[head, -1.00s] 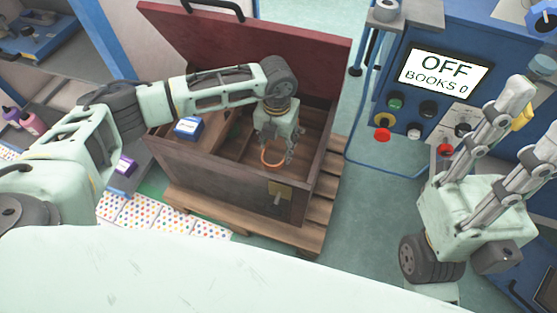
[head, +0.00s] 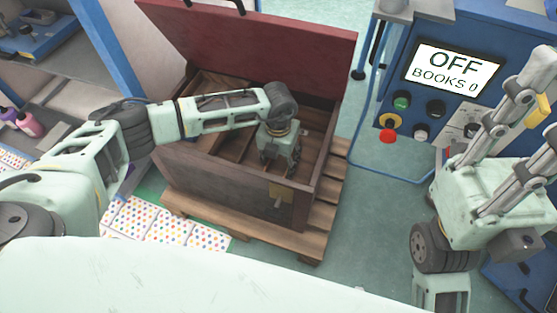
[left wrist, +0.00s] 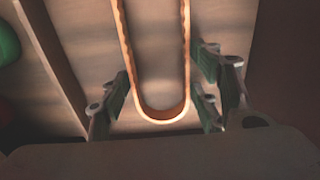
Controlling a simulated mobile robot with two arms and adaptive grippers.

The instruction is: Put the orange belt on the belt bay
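The orange belt (left wrist: 157,117) shows in the left wrist view as a long narrow loop with its rounded end near the picture's bottom. My left gripper (left wrist: 162,88) is open, with its fingers on both sides of the belt and gaps between them and it. In the head view my left gripper (head: 277,168) reaches down into the open wooden chest (head: 232,193), and the belt is hidden there. My right gripper (head: 540,112) is raised at the right, its fingers apart and empty. I cannot pick out the belt bay.
The chest's red lid (head: 255,45) stands open behind my left arm. The chest sits on a wooden pallet (head: 325,210). A blue machine (head: 395,55) with a screen reading OFF, BOOKS 0 stands at the right. Dotted sheets (head: 150,222) lie at the front left.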

